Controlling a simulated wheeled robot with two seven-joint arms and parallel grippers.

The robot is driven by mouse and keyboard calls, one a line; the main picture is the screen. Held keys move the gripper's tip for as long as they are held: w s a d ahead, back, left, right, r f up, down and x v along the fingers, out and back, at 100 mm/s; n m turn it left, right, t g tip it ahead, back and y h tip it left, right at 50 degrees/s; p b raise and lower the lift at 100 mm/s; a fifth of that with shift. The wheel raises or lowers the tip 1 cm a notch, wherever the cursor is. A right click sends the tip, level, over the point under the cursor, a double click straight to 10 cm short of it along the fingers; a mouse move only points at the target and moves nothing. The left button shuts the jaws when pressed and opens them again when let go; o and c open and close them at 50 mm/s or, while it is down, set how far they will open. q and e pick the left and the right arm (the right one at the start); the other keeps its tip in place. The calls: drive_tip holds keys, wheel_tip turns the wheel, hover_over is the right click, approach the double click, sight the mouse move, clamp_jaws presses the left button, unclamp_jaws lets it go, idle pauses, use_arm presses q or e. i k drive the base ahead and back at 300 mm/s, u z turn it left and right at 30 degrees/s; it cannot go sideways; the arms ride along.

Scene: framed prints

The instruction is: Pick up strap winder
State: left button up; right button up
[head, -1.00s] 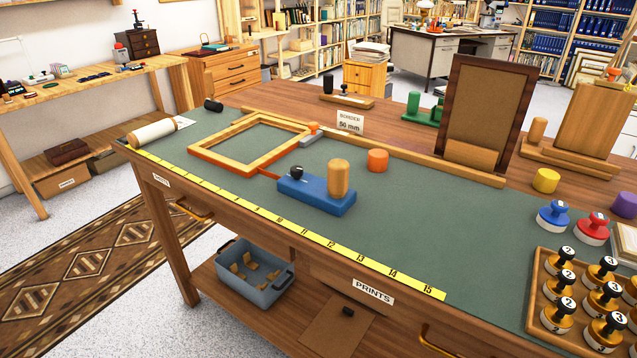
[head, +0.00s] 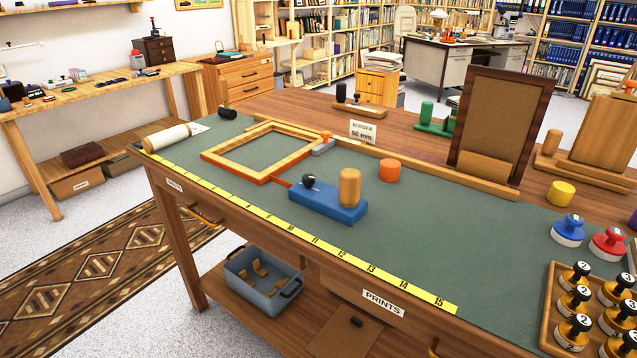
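A blue block (head: 328,205) with an upright wooden handle (head: 350,188) and a black knob (head: 308,181) lies on the green mat; it looks like the strap winder. A short orange-red strap (head: 282,181) runs from its left end to the corner of a wooden frame (head: 236,173). The frame lies flat on the mat, with a grey piece with an orange knob (head: 323,143) at its right corner. Neither of my grippers is in view.
A yellow ruler (head: 300,236) runs along the table's front edge. An orange cylinder (head: 389,170) stands behind the blue block. A rack of numbered stamps (head: 545,325) fills the right corner.

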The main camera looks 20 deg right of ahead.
sight(345, 205)
drive_tip(key=u, duration=1.05)
drive_tip(key=i, duration=1.35)
drive_tip(key=z, duration=2.75)
